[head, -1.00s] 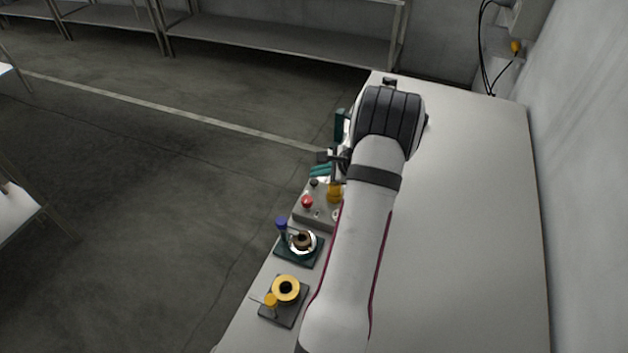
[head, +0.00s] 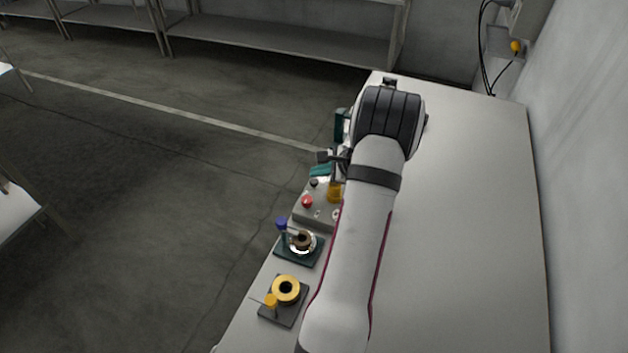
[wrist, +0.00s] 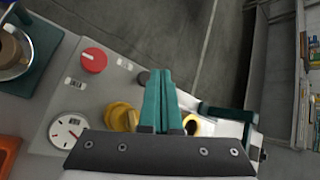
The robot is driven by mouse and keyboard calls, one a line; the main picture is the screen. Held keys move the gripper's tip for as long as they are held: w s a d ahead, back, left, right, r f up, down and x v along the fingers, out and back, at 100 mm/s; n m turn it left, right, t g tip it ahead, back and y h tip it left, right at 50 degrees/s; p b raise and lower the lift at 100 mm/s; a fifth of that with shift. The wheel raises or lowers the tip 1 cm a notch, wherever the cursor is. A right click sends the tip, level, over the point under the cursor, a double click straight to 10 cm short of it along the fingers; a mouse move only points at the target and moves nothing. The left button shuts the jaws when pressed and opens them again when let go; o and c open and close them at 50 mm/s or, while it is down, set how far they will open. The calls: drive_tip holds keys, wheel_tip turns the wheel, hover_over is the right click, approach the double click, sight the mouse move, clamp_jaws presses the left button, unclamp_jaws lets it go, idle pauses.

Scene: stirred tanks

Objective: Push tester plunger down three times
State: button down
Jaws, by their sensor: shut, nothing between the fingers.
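My gripper has two teal fingers pressed together, shut with nothing between them. They point up the picture in the wrist view (wrist: 160,100) and show small beside my arm in the head view (head: 320,170). They are over or near the far end of a grey control box (head: 313,213). A dark green upright part (head: 341,125) stands past the fingers; a dark green piece also shows right of them in the wrist view (wrist: 228,113). I cannot tell which part is the tester plunger; my wrist and fingers hide some of this area.
The box carries a red knob (wrist: 93,60), a black knob (wrist: 143,77), a yellow part (wrist: 120,115) and a white dial (wrist: 68,131). A green-based stand (head: 300,248) and a yellow-ringed stand (head: 286,289) are nearer. The white table (head: 470,220) is clear to the right.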

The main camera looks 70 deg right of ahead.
drive_tip(key=shift+f, duration=0.1)
drive_tip(key=shift+f, duration=0.35)
drive_tip(key=shift+f, duration=0.8)
idle(0.8)
drive_tip(key=shift+r, duration=1.2)
drive_tip(key=shift+r, duration=2.5)
